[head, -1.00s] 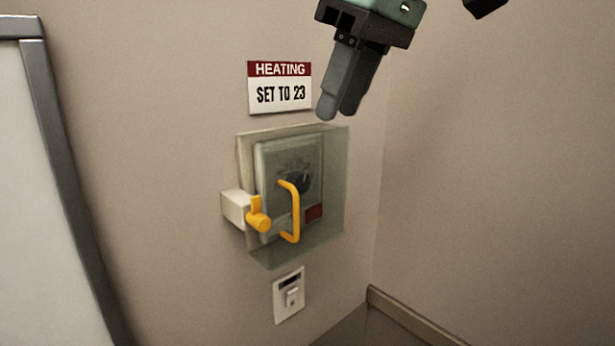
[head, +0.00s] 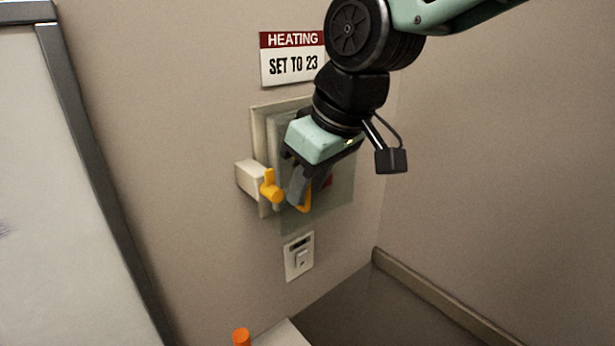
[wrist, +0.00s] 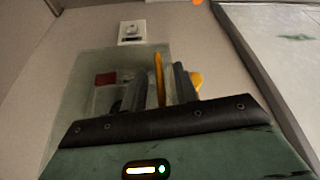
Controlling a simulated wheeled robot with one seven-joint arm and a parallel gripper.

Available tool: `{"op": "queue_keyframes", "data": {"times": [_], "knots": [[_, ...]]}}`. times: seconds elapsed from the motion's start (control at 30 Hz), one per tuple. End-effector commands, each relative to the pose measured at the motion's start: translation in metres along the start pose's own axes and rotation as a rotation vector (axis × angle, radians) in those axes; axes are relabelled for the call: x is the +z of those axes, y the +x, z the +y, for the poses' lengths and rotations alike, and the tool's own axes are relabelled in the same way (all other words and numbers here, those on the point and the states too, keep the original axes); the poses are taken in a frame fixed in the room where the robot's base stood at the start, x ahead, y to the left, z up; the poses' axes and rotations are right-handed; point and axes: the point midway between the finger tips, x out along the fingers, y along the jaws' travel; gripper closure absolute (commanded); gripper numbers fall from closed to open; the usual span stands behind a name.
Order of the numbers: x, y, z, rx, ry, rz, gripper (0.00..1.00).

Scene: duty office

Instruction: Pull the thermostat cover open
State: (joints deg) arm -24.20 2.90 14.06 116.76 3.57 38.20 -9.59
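The thermostat cover (head: 338,205) is a clear greenish box on the wall around the thermostat, and it looks closed. Its yellow handle (head: 306,201) is partly hidden by my fingers in the head view. A yellow latch lever (head: 270,187) sits on a pale block (head: 248,176) at the cover's left side. My gripper (head: 297,192) is at the handle, pointing down toward the cover. In the wrist view the handle (wrist: 158,72) shows between my fingers (wrist: 166,82), with a small gap on its right. The fingers look open around it; contact is unclear.
A HEATING, SET TO 23 sign (head: 293,65) hangs above the cover, and a wall switch (head: 299,256) is below. A framed white board (head: 60,200) stands at left. An orange-topped object (head: 241,337) is at the bottom edge. The wall at right is bare.

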Motion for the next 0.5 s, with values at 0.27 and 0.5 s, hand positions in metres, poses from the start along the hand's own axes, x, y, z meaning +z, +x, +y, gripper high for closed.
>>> {"op": "queue_keyframes", "data": {"times": [0.27,0.5], "knots": [[0.0001,0.0084,0.0,0.0,0.001,0.001,0.7],[0.0001,0.0082,0.0001,0.0,0.001,0.001,0.98]]}}
